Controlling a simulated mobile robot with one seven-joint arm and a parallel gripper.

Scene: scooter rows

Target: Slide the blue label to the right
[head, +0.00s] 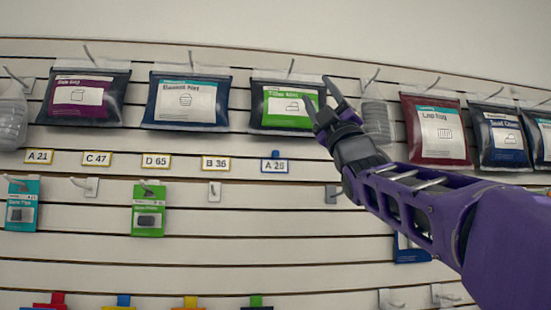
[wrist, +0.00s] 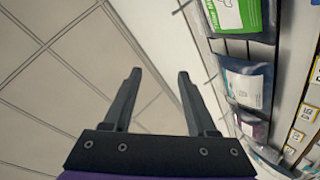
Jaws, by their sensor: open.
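The blue label (head: 275,166) reads A 25 and has a blue frame with a small tab on top. It sits on a slat at the right end of a row of labels, below the green-labelled bag (head: 288,107). My gripper (head: 318,95) is up and to the right of the label, in front of that bag's right edge. In the wrist view my gripper (wrist: 156,75) has its two fingers apart with nothing between them. I cannot make out the blue label in the wrist view.
Yellow-framed labels, the nearest being B 36 (head: 216,163), stand left of the blue one. An empty hook (head: 333,193) is below right. Hanging bags, such as the red one (head: 436,130), line the slatted wall. My arm covers the wall at right.

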